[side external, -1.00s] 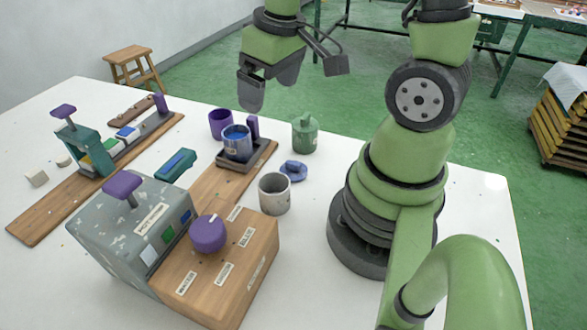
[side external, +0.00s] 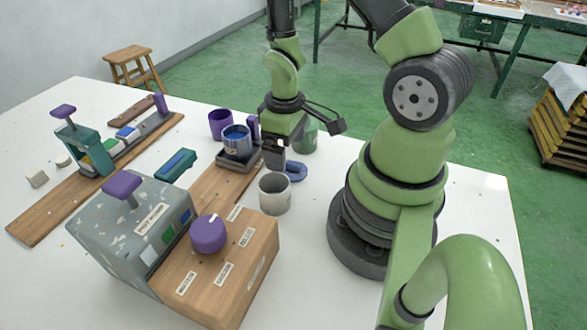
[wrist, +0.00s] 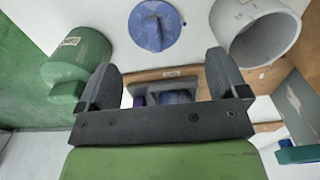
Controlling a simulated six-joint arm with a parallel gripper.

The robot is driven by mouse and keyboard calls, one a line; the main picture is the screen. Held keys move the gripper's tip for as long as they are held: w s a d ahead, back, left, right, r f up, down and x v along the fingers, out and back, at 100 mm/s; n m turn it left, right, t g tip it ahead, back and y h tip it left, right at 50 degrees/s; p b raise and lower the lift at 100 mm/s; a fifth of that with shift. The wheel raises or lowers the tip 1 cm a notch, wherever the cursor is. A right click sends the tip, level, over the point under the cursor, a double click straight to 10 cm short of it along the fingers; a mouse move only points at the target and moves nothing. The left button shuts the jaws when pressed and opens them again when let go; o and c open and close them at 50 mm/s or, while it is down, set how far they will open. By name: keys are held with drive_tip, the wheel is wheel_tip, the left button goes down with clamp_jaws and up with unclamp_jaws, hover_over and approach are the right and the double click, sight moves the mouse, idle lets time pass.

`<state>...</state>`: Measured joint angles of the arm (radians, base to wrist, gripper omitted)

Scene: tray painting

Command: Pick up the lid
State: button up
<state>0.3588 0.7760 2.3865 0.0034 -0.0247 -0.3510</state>
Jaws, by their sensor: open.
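The blue lid (side external: 297,172), a round disc with a raised grip bar, lies on the white table, partly hidden behind my gripper in the side view. In the wrist view the lid (wrist: 155,26) shows whole, beyond the fingertips and a little left of the gap's middle. My gripper (side external: 274,160) points down close to the lid, on its left side in the side view. Its two fingers (wrist: 163,62) are spread apart with nothing between them. I cannot tell the exact height of the fingertips above the table.
A grey cup (side external: 275,195) stands just in front of the lid. A green canister (side external: 307,138) stands behind it, partly hidden by my gripper. A blue can (side external: 237,143) sits in a holder to the left, near a purple cup (side external: 221,124).

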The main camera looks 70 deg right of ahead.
sight(294, 168)
drive_tip(key=shift+d+f, duration=0.15)
drive_tip(key=shift+f, duration=2.2)
drive_tip(key=c, duration=1)
